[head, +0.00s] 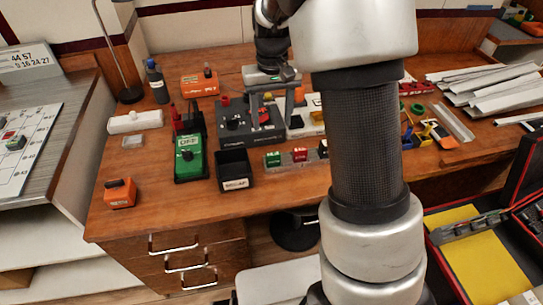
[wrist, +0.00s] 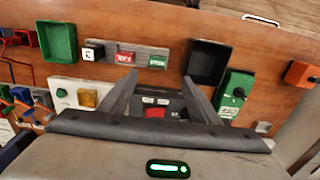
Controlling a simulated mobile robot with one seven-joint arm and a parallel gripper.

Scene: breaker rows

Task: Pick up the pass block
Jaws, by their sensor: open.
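A small green block (head: 273,159) with a pale label sits on a short grey rail towards the table's front, just left of a red block (head: 300,155). In the wrist view, the green block (wrist: 157,61) and red block (wrist: 125,57) stand on the rail, beyond my fingertips. The lettering is too small to read surely, so I cannot confirm which is the pass block. My gripper (wrist: 160,82) is open and empty above a grey device with a red switch (wrist: 155,112). In the head view my gripper (head: 272,105) is behind the rail.
A black open bin (head: 233,170) stands left of the rail, with a green tester (head: 190,158) beyond it. A black-and-white block (wrist: 93,50) shares the rail. An orange box (head: 120,193) is at the front left. The wood in front of the rail is clear.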

